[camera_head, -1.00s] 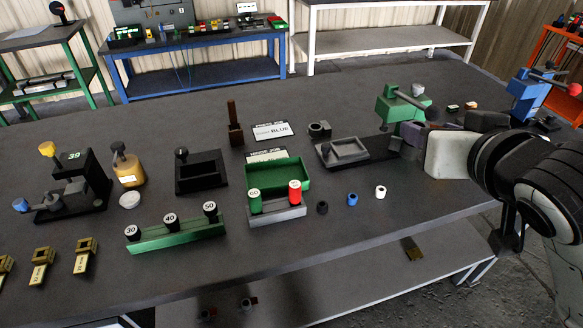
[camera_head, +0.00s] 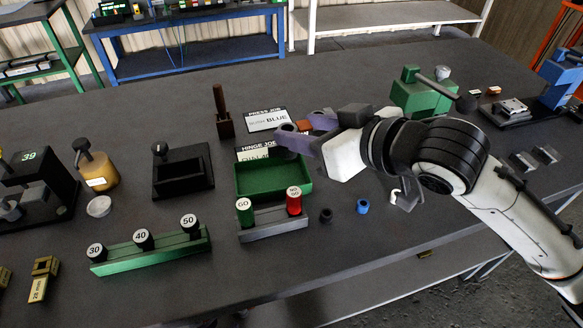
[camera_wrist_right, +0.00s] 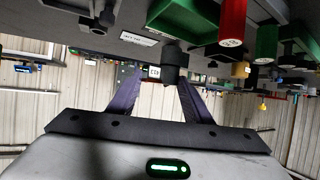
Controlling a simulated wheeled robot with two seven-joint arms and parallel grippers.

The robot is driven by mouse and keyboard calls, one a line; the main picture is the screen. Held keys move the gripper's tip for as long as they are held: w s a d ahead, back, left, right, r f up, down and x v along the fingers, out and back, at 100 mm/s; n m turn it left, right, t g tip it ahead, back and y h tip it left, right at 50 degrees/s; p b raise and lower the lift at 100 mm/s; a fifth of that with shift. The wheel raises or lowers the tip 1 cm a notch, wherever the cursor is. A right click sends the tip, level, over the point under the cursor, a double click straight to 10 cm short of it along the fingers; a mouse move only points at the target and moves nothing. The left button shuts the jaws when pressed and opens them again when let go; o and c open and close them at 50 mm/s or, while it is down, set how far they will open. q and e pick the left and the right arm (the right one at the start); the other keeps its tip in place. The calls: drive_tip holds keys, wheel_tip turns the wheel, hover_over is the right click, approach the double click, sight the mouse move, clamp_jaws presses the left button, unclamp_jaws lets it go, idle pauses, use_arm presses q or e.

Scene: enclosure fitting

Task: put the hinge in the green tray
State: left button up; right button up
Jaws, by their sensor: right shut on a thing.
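The green tray (camera_head: 273,183) lies open on the dark table, with nothing seen in its visible part; it also shows at the top of the right wrist view (camera_wrist_right: 190,18). My right gripper (camera_head: 292,142) is above the tray's back edge, its purple fingers pointing left. It is shut on a dark grey part (camera_wrist_right: 174,66), which I take for the hinge; its exact shape is hard to make out. The part is held clear of the tray floor, partly hidden by the fingers in the head view. My left gripper is not in view.
A grey rack (camera_head: 275,223) with a green and a red cylinder stands right in front of the tray. A black box (camera_head: 183,176) is to its left. Job cards (camera_head: 267,119) lie behind. Black and blue (camera_head: 362,206) rings lie to the right. My right arm hides the table behind it.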

drive_tip(key=shift+f+b, duration=0.4)
drive_tip(key=shift+f, duration=2.8)
drive_tip(key=o, duration=1)
drive_tip(key=shift+f, duration=0.2)
drive_tip(key=shift+c, duration=0.2)
drive_tip(key=shift+r, duration=0.1)
drive_tip(key=shift+d+r, duration=0.1)
drive_tip(key=shift+r, duration=0.05)
drive_tip(key=p+v, duration=0.1)
drive_tip(key=v, duration=1)
drive_tip(key=shift+s+d+p, duration=0.2)
drive_tip(key=shift+s+p, duration=0.15)
